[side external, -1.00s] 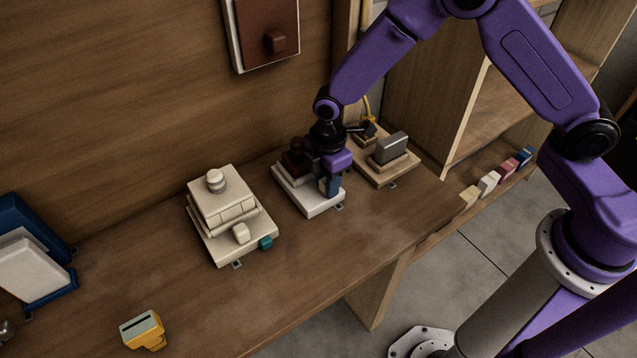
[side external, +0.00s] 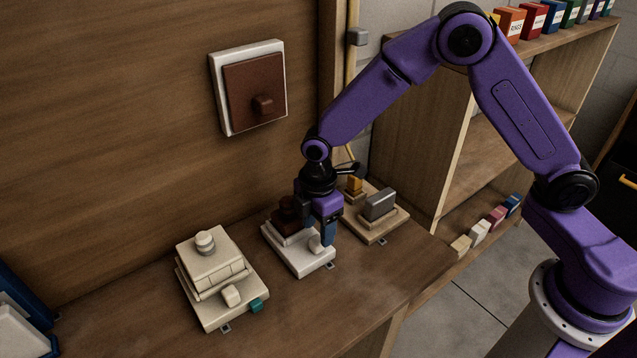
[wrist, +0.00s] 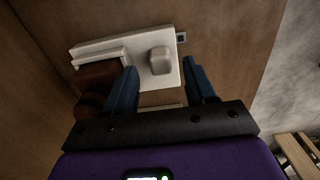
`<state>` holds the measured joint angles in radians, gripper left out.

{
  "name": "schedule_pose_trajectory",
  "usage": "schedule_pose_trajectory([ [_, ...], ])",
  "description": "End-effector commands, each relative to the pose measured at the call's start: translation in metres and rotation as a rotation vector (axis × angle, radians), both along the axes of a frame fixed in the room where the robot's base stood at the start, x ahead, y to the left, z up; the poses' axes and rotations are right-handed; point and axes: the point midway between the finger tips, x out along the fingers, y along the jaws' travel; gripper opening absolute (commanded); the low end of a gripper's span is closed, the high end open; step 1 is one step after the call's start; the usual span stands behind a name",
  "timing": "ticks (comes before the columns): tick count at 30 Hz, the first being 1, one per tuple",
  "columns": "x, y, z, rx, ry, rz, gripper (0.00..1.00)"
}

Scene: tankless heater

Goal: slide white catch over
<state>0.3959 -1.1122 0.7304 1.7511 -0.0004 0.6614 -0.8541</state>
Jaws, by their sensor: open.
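The white catch (side external: 316,244) is a small rounded white block on the front part of a white base (side external: 292,262) with a dark brown block at its back. My gripper (side external: 325,238) is over the front right of this unit, pointing down, with blue fingers. In the wrist view the catch (wrist: 160,61) shows in the gap between the two spread fingers of my gripper (wrist: 159,66). The gripper is open, with visible space on both sides of the catch. I cannot tell how far the fingertips are above the base.
A cream unit (side external: 215,283) with its own cream knob and a teal tab stands to the left. A tan unit with a grey block (side external: 380,205) stands close on the right. A brown panel (side external: 250,90) hangs on the wall. The bench front is clear.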

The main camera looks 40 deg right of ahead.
Motion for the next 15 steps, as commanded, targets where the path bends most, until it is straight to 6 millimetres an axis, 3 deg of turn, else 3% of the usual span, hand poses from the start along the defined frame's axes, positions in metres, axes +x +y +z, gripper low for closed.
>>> schedule_pose_trajectory([
  [15,0.001,0.0,0.107,0.002,-0.003,-0.002,0.55],
])
